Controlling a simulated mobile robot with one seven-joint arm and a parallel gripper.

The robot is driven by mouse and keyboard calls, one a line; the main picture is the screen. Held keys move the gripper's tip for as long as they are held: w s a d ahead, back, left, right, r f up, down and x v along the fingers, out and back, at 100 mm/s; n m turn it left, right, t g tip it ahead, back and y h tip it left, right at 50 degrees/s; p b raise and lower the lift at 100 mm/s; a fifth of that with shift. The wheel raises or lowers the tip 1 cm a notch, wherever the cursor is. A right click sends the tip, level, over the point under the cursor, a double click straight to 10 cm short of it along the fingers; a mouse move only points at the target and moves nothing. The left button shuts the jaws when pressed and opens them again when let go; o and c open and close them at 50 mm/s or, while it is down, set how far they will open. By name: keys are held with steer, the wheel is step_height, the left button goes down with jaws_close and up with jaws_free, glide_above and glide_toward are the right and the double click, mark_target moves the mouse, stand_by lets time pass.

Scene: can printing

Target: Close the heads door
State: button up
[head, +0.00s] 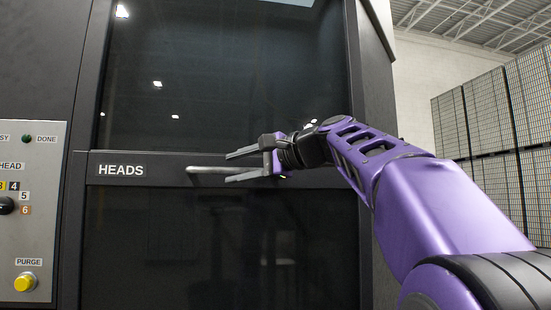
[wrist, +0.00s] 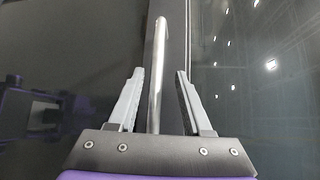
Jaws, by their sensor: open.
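The heads door (head: 225,85) is a tall dark panel with a glass upper part and a crossbar labelled HEADS. It fills the middle of the head view and looks flush with the frame there, though I cannot tell if it is fully shut. Its metal bar handle (head: 208,170) runs sideways along the crossbar. My gripper (head: 229,168) is open at the handle, one finger above and one below. In the wrist view, the handle (wrist: 156,75) passes between the two open fingers (wrist: 158,72), with gaps on both sides.
A grey control panel (head: 45,215) with a knob, a yellow PURGE button (head: 26,282) and a DONE light stands left of the door. Tall stacks of cans (head: 495,125) stand at the right, behind my arm. The door's dark frame (head: 372,60) rises along its right side.

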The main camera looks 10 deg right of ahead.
steer(key=v, duration=1.5)
steer(key=shift+s+d+b, duration=0.15)
steer(key=shift+s+b, duration=0.15)
steer(key=shift+r, duration=0.1)
